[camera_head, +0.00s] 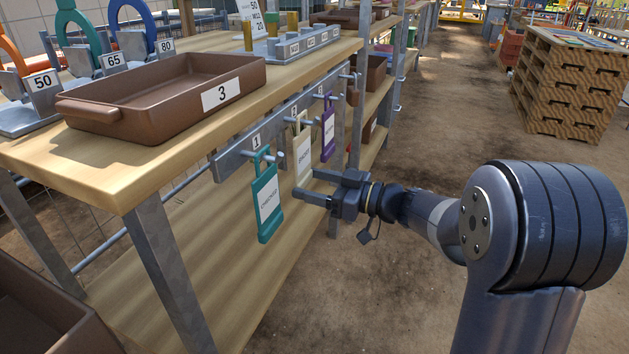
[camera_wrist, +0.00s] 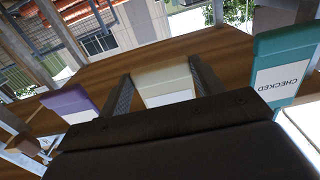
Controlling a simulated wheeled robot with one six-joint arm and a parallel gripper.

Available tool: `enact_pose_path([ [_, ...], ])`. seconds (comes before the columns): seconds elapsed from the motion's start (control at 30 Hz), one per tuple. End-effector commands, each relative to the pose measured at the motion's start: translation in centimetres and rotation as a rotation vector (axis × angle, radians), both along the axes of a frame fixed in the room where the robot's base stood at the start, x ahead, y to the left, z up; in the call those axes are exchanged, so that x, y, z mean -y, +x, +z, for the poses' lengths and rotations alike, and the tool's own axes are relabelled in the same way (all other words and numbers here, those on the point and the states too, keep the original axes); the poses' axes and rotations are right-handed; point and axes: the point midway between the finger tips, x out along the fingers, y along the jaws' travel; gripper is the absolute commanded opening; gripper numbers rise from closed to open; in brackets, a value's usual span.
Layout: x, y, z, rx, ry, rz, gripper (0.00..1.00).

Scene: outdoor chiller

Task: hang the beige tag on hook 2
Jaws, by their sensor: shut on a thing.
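The beige tag (camera_head: 303,152) hangs upright at the middle of the hook rail, its top loop beside hook 2; whether the loop is around the peg I cannot tell. My gripper (camera_head: 309,184) is shut on its lower part, reaching in from the right. In the wrist view the beige tag (camera_wrist: 165,82) lies between my two fingers (camera_wrist: 161,70). The teal tag (camera_head: 266,202) hangs on hook 1, left of the beige one; its label reads CHECKED in the wrist view (camera_wrist: 285,65). The purple tag (camera_head: 328,128) hangs at the third hook, behind; it also shows at the wrist view's left (camera_wrist: 68,101).
The hook rail (camera_head: 233,160) runs along the wooden bench edge (camera_head: 150,178). A brown tray (camera_head: 150,110) labelled 3 stands on the bench top. A lower wooden shelf (camera_head: 190,285) lies beneath. The dirt floor to the right is open, with a pallet stack (camera_head: 570,95) farther off.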

Motion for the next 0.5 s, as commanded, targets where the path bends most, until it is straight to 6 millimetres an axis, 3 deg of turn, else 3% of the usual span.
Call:
enact_pose_path([
  [0.23,0.00,-0.01,-0.18,0.000,0.000,0.000,0.22],
  [0.27,0.00,-0.01,-0.18,0.000,0.000,0.000,0.64],
  [0.5,0.00,-0.01,-0.18,0.000,0.000,0.000,0.84],
])
